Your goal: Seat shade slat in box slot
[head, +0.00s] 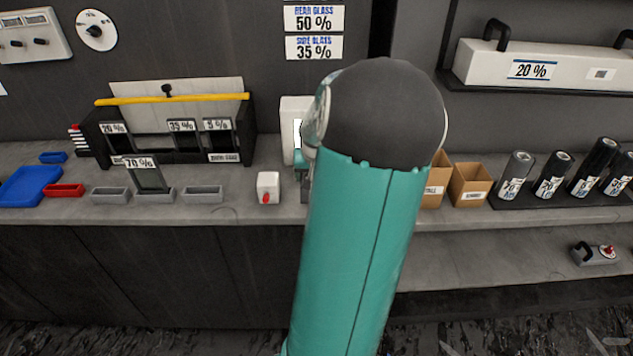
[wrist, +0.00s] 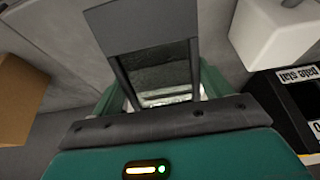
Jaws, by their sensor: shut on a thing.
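The slat box (head: 178,158) is a black open rack on the bench at the left, with 20 %, 35 % and 5 % slats in it and a gap between 20 % and 35 %. A 70 % slat (head: 148,178) stands in a small grey holder in front of it. My gripper (wrist: 160,105) is shut on a shade slat (wrist: 140,25), a dark-framed piece with a tinted see-through pane. Its label does not show. The black box's "pale start" end (wrist: 300,85) shows at the wrist view's right edge. In the head view my arm hides most of the gripper and the held slat.
A yellow bar (head: 172,99) lies across the slat box's top. Grey holders (head: 202,194), a blue tray (head: 30,186) and a white block with a red button (head: 268,186) stand along the bench. Cardboard boxes (head: 470,184) and film rolls (head: 553,175) are at the right.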

